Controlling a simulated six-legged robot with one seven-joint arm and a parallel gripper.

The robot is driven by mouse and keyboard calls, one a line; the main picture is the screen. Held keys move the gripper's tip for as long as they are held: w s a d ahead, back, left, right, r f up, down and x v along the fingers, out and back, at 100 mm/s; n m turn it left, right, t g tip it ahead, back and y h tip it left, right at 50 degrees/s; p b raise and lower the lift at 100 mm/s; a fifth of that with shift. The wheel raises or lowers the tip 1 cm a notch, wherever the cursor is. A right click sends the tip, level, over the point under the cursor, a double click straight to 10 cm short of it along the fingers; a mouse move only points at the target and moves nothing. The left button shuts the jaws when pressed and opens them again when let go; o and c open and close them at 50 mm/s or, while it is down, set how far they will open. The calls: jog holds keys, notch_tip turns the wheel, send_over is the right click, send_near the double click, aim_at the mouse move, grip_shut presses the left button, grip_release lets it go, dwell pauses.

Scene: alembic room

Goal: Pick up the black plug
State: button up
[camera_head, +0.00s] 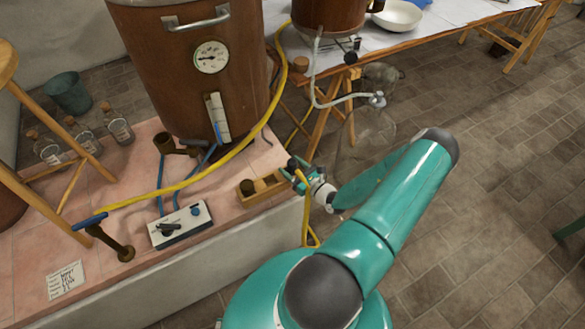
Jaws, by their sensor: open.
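A small open wooden tray (270,193) sits at the right edge of the pink tiled ledge. A dark round plug-like piece (247,187) is at the tray's left end; I take it to be the black plug, but it is small and its colour is dark brown to black. My gripper (291,168) is open just right of and above the tray, apart from that piece. The teal arm reaches it from the lower right. The inside of the tray's right end is partly hidden, and I cannot tell whether anything lies between the fingers.
A large copper vessel (195,80) with a dial stands behind the tray. A yellow hose (180,186) crosses the ledge. A white control box (180,225), glass bottles (118,126) and a wooden stool (40,128) are at left. A glass flask (365,135) stands behind my arm.

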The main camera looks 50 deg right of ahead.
jog(key=shift+c, duration=0.5)
jog(key=c, duration=1)
jog(key=shift+r, duration=0.15)
jog(key=shift+r, duration=0.6)
jog(key=s+a+r, duration=0.2)
jog(key=s+r, duration=0.2)
jog(key=s+a+r, duration=0.1)
jog(key=s+r, duration=0.2)
jog(key=s, duration=0.1)
jog(key=s+a+r, duration=0.2)
jog(key=s+r, duration=0.2)
jog(key=shift+s+a+r, duration=0.3)
jog(key=shift+s+a, duration=0.05)
jog(key=shift+s, duration=0.05)
